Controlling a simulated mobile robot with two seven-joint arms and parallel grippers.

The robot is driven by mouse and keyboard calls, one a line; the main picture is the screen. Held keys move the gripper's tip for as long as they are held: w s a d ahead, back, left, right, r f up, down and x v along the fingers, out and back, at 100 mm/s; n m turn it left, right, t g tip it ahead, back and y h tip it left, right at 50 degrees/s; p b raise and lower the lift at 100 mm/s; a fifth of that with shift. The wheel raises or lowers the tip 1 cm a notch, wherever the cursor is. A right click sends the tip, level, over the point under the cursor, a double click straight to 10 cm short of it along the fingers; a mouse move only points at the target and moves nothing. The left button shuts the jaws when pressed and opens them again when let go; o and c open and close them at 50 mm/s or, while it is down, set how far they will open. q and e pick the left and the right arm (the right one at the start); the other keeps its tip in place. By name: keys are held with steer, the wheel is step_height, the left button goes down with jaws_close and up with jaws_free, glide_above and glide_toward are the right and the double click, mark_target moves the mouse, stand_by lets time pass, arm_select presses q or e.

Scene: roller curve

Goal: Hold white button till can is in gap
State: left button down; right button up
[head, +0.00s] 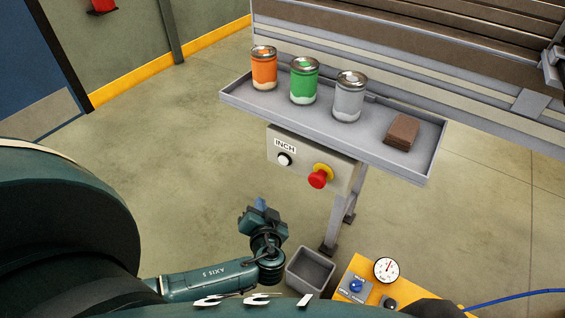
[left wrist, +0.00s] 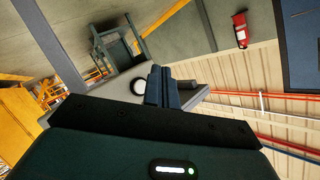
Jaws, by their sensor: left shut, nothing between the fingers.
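The white button (head: 285,159) sits on a grey control box (head: 340,176) under the label INCH. My left gripper (head: 261,203) is shut and empty, below and left of the button and apart from it. In the left wrist view the closed fingers (left wrist: 160,84) point at the box, and a round white button face (left wrist: 138,87) shows just left of them. An orange can (head: 264,70), a green can (head: 304,82) and a grey can (head: 348,98) stand upright on a tray (head: 235,97). I cannot make out the gap. My right gripper is out of view.
A red stop button (head: 318,179) on a yellow ring is right of the white one. A brown block (head: 402,132) lies on the tray. A grey bin (head: 310,270) and a yellow panel with a gauge (head: 386,269) stand below.

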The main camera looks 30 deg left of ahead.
mark_target(284, 160)
arm_select(q)
steer(key=r+y, duration=0.1)
steer(key=w+a+r+n+t+y, duration=0.1)
steer(key=shift+w+a+r, duration=0.2)
steer(key=shift+a+r, duration=0.1)
steer(key=shift+r, duration=0.05)
steer(key=shift+w, duration=0.15)
steer(key=w+b, duration=0.3)
steer(key=w, duration=0.5)
steer(key=shift+w+d+b, duration=0.25)
steer(key=shift+d+b, duration=0.1)
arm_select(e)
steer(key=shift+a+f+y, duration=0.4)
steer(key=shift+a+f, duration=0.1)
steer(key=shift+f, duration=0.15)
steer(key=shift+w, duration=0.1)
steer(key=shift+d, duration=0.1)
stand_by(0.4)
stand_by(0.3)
